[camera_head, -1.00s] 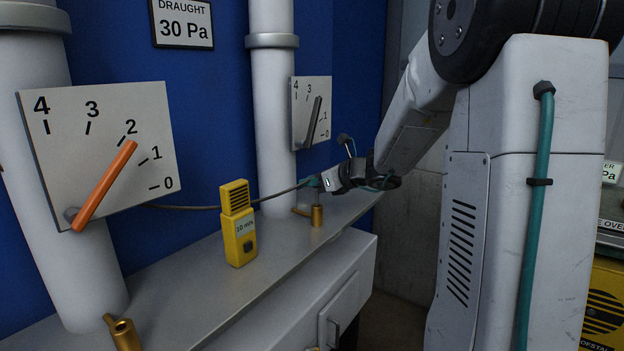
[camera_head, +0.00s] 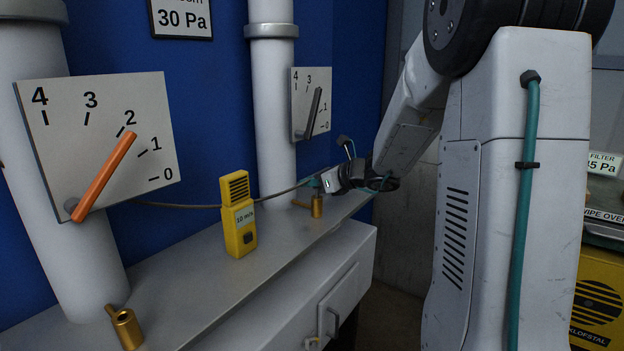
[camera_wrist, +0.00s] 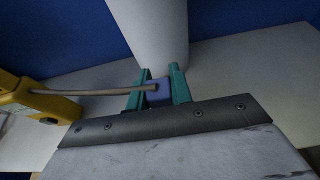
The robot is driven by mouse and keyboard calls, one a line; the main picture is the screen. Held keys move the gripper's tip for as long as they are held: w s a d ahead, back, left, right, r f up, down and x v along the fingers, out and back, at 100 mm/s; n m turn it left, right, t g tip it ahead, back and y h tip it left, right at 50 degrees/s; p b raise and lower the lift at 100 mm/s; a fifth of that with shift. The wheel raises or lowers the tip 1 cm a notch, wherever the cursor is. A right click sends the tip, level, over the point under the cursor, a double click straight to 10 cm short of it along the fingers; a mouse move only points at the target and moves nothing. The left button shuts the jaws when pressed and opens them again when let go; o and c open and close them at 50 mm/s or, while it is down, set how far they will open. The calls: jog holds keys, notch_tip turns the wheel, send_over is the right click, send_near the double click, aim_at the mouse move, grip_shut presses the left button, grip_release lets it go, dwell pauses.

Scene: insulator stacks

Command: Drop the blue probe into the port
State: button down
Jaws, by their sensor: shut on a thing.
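My gripper (camera_head: 318,183) is shut on the blue probe (camera_wrist: 158,93), which shows as a small blue block between the teal fingers in the wrist view. A thin cable runs from it to the yellow meter (camera_head: 238,215). In the head view the gripper is just above a small brass port (camera_head: 317,207) on the bench, below the farther pipe. The probe's lower end is too small to tell whether it is inside the port. A second brass port (camera_head: 126,329) stands at the near left. The wrist view does not show the port under the fingers.
The grey bench (camera_head: 215,275) runs along the blue wall. Two white pipes, near (camera_head: 80,270) and far (camera_head: 272,120), rise behind it. A large dial with an orange pointer (camera_head: 102,180) and a smaller dial (camera_head: 311,105) are on them.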

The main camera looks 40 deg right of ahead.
jog(key=shift+f, duration=1.3)
jog(key=c, duration=1.2)
grip_release()
jog(key=shift+o, duration=0.2)
jog(key=v, duration=0.8)
